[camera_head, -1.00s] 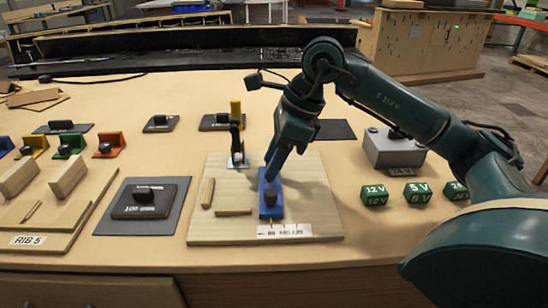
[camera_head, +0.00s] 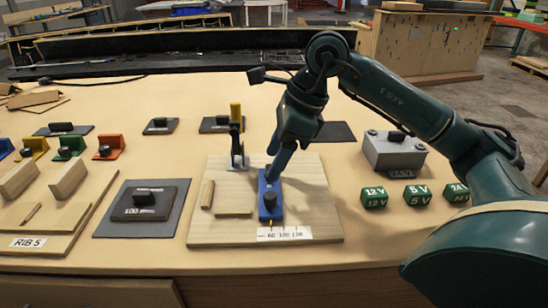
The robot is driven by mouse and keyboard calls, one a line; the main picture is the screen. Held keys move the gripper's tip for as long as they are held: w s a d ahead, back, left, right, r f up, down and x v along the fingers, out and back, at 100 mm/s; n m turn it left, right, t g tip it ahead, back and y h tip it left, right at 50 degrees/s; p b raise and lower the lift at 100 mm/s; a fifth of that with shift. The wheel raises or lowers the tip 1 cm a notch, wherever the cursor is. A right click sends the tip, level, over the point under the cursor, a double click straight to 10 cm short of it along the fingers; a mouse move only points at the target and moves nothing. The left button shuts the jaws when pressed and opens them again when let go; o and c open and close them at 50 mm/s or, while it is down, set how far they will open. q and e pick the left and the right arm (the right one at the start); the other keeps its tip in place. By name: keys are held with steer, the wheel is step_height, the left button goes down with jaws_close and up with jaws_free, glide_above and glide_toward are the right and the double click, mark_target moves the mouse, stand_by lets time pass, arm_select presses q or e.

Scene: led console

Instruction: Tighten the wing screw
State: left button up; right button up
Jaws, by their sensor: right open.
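A blue block (camera_head: 264,212) stands on the light wooden board (camera_head: 320,220) in the middle of the table. A dark knob (camera_head: 270,200), which may be the wing screw, sits on its front part; its wings cannot be made out. My right gripper (camera_head: 273,178) reaches down from the upper right to the far part of the block, just behind the knob. It is open. Whether its fingertips touch the block I cannot tell. A white scale label (camera_head: 284,234) lies in front of the block. My left gripper is out of view.
An upright black clamp with a yellow top (camera_head: 235,112) stands behind the block. Wooden strips (camera_head: 233,213) lie to its left. Green voltage cubes (camera_head: 374,197) and a grey box (camera_head: 394,154) are at right. A dark pad (camera_head: 106,222) lies at left.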

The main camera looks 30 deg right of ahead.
steer(key=p+v, duration=0.1)
steer(key=v, duration=1.1)
steer(key=shift+a, duration=0.15)
